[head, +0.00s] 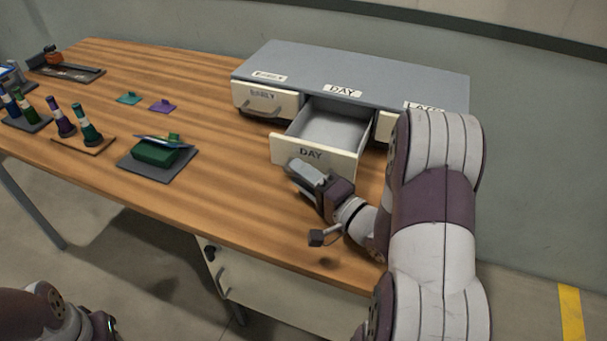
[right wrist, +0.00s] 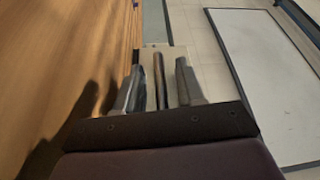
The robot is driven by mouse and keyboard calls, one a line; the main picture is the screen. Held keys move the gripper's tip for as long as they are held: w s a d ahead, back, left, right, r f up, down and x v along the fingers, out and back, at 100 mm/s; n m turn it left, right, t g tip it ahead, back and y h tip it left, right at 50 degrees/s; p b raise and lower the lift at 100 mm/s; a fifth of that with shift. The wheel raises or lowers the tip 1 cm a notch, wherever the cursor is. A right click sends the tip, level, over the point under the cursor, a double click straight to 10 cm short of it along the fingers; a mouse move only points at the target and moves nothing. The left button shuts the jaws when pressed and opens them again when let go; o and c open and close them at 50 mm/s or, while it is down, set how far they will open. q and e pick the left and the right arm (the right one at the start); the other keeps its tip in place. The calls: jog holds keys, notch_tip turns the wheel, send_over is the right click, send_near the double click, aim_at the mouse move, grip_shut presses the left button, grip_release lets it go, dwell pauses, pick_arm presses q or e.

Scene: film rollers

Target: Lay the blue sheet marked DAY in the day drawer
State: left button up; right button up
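The day drawer (head: 283,148), with DAY on its cream front, is pulled out of the grey cabinet (head: 300,60); its visible inside is empty. A thin bluish sheet (head: 150,138) lies on a dark green block (head: 155,153) on a grey mat, partly under a small green knobbed piece; no marking is legible on it. My right gripper (head: 297,170) is at the lower front of the day drawer. In the right wrist view its fingers (right wrist: 158,88) stand apart on either side of a narrow bar, with gaps visible. My left gripper is out of view; only part of my left arm shows at lower left.
The early drawer (head: 265,101) is closed, and the late drawer (head: 386,126) is partly hidden behind my right arm. Coloured bottle-like pieces (head: 62,123) stand at the left. A teal piece (head: 128,98) and a purple piece (head: 162,106) lie behind the block. The table between block and drawer is clear.

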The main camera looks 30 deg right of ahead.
jog(key=shift+s, duration=0.1)
jog(key=p, duration=0.1)
send_over(349, 236)
jog(key=w, duration=0.1)
jog(key=shift+w+a+f, duration=0.1)
jog(key=shift+a+f, duration=0.05)
jog(key=shift+f, duration=0.15)
jog(key=shift+s+f, duration=0.1)
jog(key=shift+s, duration=0.6)
